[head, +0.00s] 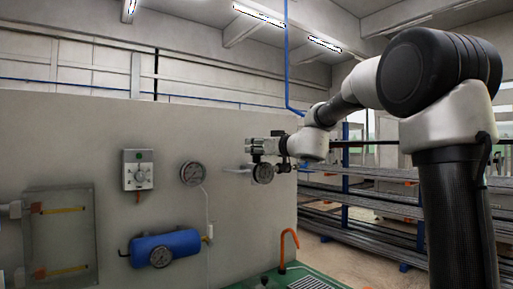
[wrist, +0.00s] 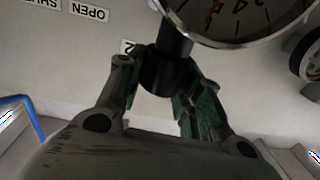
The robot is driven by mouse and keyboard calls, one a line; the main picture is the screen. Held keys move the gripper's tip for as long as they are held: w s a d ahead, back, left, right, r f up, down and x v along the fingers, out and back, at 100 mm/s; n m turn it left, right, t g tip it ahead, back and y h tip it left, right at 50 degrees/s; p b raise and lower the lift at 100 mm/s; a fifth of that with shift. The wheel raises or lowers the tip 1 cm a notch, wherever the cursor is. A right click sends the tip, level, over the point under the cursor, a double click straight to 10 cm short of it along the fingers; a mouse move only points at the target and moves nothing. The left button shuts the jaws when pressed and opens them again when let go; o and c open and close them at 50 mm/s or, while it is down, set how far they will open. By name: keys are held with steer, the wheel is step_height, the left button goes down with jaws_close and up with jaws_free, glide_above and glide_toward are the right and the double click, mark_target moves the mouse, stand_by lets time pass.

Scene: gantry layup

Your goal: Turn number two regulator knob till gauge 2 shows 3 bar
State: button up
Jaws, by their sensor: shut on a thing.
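In the wrist view my gripper (wrist: 163,82) has its green-padded fingers closed on both sides of a black regulator knob (wrist: 167,66). A small label reading 2 (wrist: 128,47) is on the wall beside the knob. A round white gauge (wrist: 242,18) is partly in view at the top edge, upside down, with part of a red needle; I cannot read its value. In the head view my gripper (head: 262,147) is at the wall's right part, just above a small dark-rimmed gauge (head: 263,174). The knob is hard to make out there.
The wall panel (head: 150,120) also carries a grey switch box (head: 138,170), a larger gauge (head: 193,173) and a blue tank (head: 167,247). An orange hooked pipe (head: 288,240) rises below. OPEN (wrist: 88,14) and SHUT labels and a second gauge (wrist: 312,62) show in the wrist view.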

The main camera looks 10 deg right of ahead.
steer(key=n+g+y, duration=0.5)
steer(key=y, duration=0.2)
steer(key=shift+w+d+f+n+g, duration=0.1)
steer(key=shift+n+g, duration=0.3)
steer(key=n+g+y, duration=0.1)
steer(key=n+g, duration=0.1)
steer(key=g, duration=0.1)
steer(key=n+g+y, duration=0.2)
steer(key=n+g, duration=0.1)
steer(key=g, duration=0.1)
steer(key=shift+g, duration=0.3)
steer(key=o, duration=1)
steer(key=shift+o, duration=0.2)
steer(key=s+d, duration=0.1)
steer(key=d, duration=1)
steer(key=shift+s+d, duration=0.35)
steer(key=shift+s, duration=0.05)
